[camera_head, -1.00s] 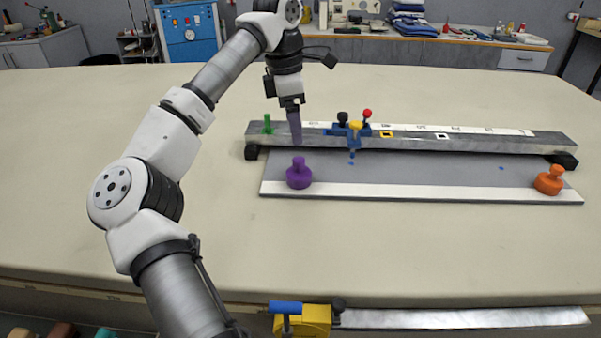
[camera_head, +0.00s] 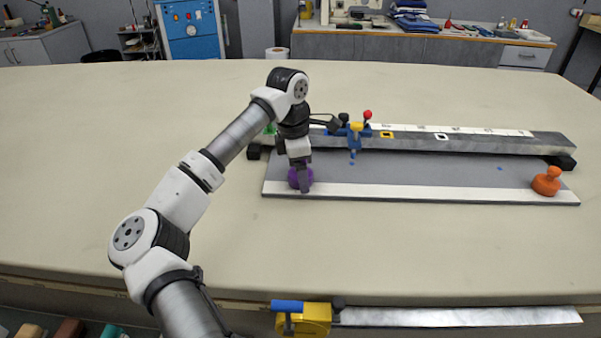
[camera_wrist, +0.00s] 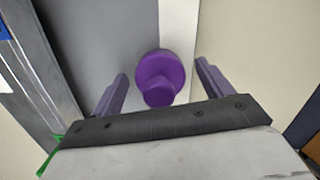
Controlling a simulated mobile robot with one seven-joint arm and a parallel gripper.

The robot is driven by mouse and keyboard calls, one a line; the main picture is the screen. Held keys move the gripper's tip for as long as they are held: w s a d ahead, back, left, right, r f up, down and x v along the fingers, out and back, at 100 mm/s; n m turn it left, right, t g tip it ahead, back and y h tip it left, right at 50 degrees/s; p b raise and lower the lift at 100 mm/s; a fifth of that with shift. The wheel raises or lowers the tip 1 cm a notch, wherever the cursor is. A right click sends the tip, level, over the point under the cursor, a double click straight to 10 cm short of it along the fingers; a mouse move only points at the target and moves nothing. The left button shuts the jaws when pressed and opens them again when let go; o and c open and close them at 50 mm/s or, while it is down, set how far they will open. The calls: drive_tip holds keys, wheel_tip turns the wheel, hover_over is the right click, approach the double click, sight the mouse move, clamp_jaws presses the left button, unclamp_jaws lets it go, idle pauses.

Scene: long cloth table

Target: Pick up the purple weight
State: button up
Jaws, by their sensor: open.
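The purple weight (camera_head: 294,178) stands upright on the grey board (camera_head: 400,172) near its left end, mostly hidden behind my gripper in the head view. In the wrist view the weight (camera_wrist: 161,76) shows its round base and smaller knob. My gripper (camera_head: 304,188) points down at the weight. In the wrist view its two fingers (camera_wrist: 163,82) are apart, one on each side of the weight, with a gap to each; it holds nothing. Whether the fingertips reach down past the knob is hard to tell.
A long metal rail (camera_head: 470,143) on black feet runs behind the board. An orange weight (camera_head: 546,181) stands at the board's right end. A yellow tool (camera_head: 309,319) is at the table's front edge. The left tabletop is clear.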

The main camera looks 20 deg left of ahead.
drive_tip(key=c, duration=1.7)
drive_tip(key=shift+r, duration=0.15)
